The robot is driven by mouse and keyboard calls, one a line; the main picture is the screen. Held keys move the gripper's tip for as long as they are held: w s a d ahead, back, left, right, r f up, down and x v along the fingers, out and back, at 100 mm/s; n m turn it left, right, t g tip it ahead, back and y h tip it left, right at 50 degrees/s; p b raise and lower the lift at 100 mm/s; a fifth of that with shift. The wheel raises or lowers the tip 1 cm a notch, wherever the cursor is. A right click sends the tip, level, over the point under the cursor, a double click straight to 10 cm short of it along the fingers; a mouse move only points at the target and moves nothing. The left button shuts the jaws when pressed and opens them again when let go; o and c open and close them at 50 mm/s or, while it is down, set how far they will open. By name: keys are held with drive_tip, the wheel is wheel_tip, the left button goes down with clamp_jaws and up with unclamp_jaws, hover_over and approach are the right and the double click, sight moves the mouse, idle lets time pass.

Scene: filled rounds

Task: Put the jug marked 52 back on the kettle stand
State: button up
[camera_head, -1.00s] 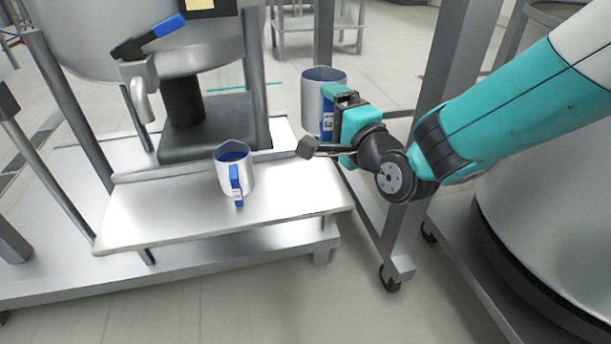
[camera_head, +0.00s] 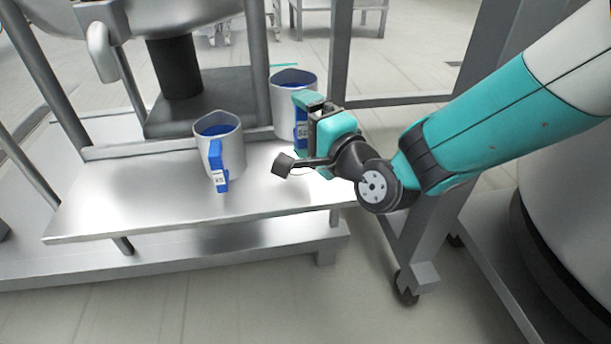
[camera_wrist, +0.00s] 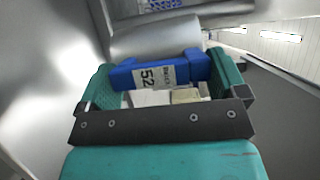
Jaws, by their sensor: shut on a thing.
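The jug marked 52 (camera_head: 287,96) is a grey metal jug with a blue inside and a blue handle. My gripper (camera_head: 306,122) is shut on its handle. In the wrist view the blue handle with the 52 label (camera_wrist: 155,76) lies between the two teal fingers (camera_wrist: 168,88). The jug looks upright and is at the right end of the metal stand (camera_head: 110,210). I cannot tell whether its base touches the stand, as the gripper and arm hide part of it. A second jug (camera_head: 222,145) with a blue labelled handle stands upright on the stand, to the left.
A large kettle on a dark column (camera_head: 175,68) rises behind the stand. A wheeled metal frame (camera_head: 400,235) stands to the right of the stand. The front and left of the stand's top are bare.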

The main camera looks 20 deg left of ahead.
wheel_tip(320, 180, down, 7)
drive_tip(key=b, duration=0.4)
drive_tip(key=shift+f, duration=0.15)
drive_tip(key=shift+f, duration=0.15)
drive_tip(key=o, duration=1.5)
drive_tip(key=shift+r, duration=0.25)
drive_tip(key=shift+s+d+f, duration=0.2)
drive_tip(key=shift+d, duration=0.05)
drive_tip(key=b+v, duration=0.7)
drive_tip(key=v, duration=0.4)
drive_tip(key=shift+d, duration=0.2)
